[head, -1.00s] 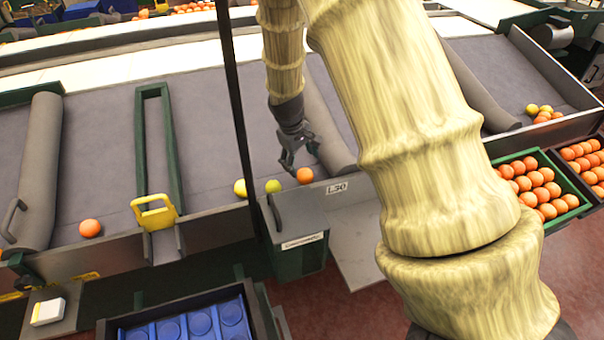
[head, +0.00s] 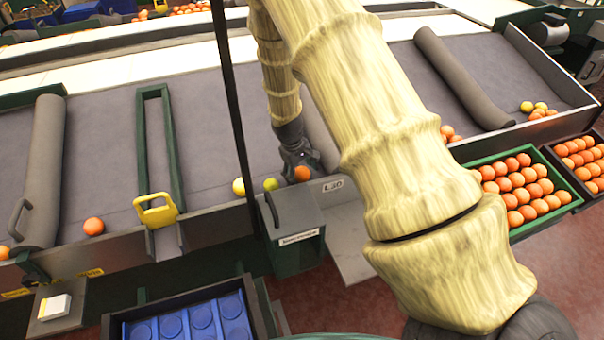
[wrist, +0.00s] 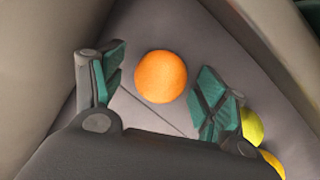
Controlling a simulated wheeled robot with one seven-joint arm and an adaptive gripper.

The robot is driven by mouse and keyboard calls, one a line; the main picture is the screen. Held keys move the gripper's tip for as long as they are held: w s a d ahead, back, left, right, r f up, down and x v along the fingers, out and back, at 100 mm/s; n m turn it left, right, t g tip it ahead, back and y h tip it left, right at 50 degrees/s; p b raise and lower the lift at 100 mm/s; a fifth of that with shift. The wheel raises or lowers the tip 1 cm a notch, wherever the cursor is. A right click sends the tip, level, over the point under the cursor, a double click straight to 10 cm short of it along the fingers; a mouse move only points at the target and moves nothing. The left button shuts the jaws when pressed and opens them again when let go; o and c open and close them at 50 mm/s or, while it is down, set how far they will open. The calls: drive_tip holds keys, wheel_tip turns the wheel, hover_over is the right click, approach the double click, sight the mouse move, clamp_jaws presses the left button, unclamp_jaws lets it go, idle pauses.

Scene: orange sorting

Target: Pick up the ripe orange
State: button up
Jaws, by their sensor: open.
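The ripe orange (head: 302,174) lies on the grey sorting surface by the front wall, right of a yellow-green fruit (head: 271,184) and a yellow fruit (head: 239,187). In the wrist view the orange (wrist: 161,77) shows between and a little beyond the fingers of my gripper (wrist: 155,90), which is open and empty. The yellow-green fruit (wrist: 251,127) is just outside the right finger, with a yellow-orange fruit (wrist: 271,163) below it. In the head view my gripper (head: 300,162) is directly behind the orange, its fingers partly hidden.
The front wall (head: 335,186) of the sorting surface runs close by the orange. A grey padded roller (head: 460,78) lies to the right, and a green crate of oranges (head: 520,153) stands beyond my arm. A dark bin (head: 297,222) stands in front.

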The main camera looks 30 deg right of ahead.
drive_tip(key=shift+s+r, duration=0.1)
drive_tip(key=c, duration=1.1)
drive_tip(key=shift+c, duration=0.2)
